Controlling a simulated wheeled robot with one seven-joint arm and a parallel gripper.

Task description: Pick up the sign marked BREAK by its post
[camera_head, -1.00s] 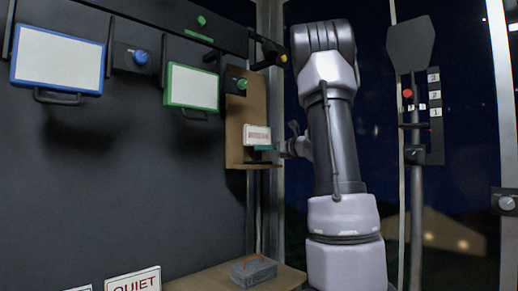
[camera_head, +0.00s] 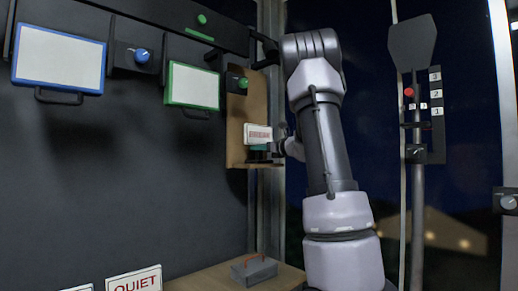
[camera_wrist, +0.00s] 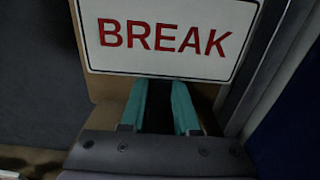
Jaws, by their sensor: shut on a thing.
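The BREAK sign (camera_wrist: 165,38), a white plate with red letters and a dark rim, fills the top of the wrist view. In the head view it is the small white plate (camera_head: 258,133) in front of a tan board, its letters too small to read. My gripper (camera_wrist: 160,90) has teal fingers just below the plate. They are shut on the sign's post, which is mostly hidden in the dark gap between them. In the head view the fingers show as a bit of teal under the plate.
The tan wooden holder (camera_head: 236,117) stands behind and beside the sign. Two framed panels, blue (camera_head: 58,57) and green (camera_head: 193,86), hang to the left. A QUIET sign (camera_head: 134,282) and a grey block with a handle (camera_head: 254,271) are below. A post with a red button (camera_head: 408,92) stands at right.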

